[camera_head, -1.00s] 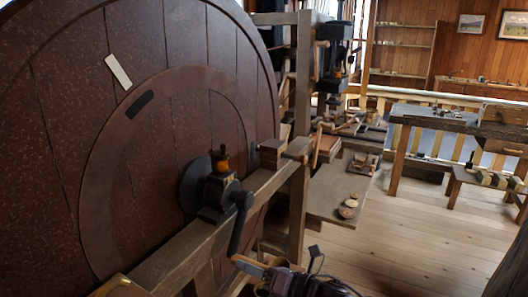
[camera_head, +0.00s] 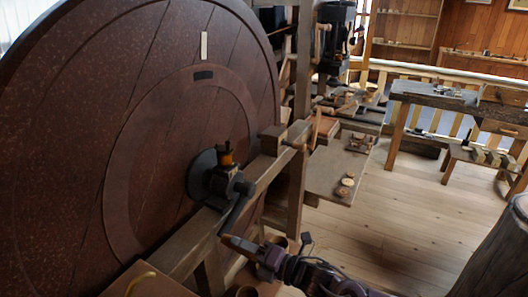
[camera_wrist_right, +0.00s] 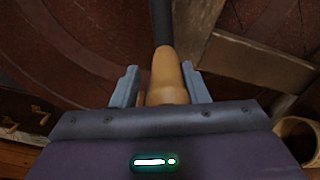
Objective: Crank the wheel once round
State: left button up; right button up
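The large dark red wooden wheel (camera_head: 150,110) fills the left of the head view, with a pale strip (camera_head: 204,45) and a black mark (camera_head: 203,75) near its top. A dark crank arm (camera_head: 235,209) slants down from its hub. In the head view my right gripper (camera_head: 244,246) is at the crank's lower end. My left gripper is not in view.
A wooden frame beam (camera_head: 190,245) runs just in front of the wheel, close to the crank. A low bench with small round pieces (camera_head: 346,182) and a worktable (camera_head: 440,100) stand to the right. The plank floor (camera_head: 390,225) is open there.

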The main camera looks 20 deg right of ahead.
jog(key=shift+s+a+r+m+p, duration=0.15)
jog(key=shift+r+m+p, duration=1.15)
jog(key=shift+r+p, duration=0.6)
jog(key=w+d+r+m+p, duration=0.3)
jog(key=d+r+m+p, duration=0.1)
jog(key=r+m, duration=0.4)
jog(key=w+d+r+m+p, duration=0.3)
jog(key=d+r+m+p, duration=0.1)
jog(key=r+m+p, duration=0.3)
jog(key=shift+w+d+r+m, duration=0.2)
jog(key=shift+w+r+m, duration=0.05)
jog(key=shift+r+m, duration=0.15)
jog(key=shift+s+f, duration=0.1)
jog(key=shift+f, duration=0.25)
jog(key=v, duration=1.1)
jog(key=shift+a, duration=0.1)
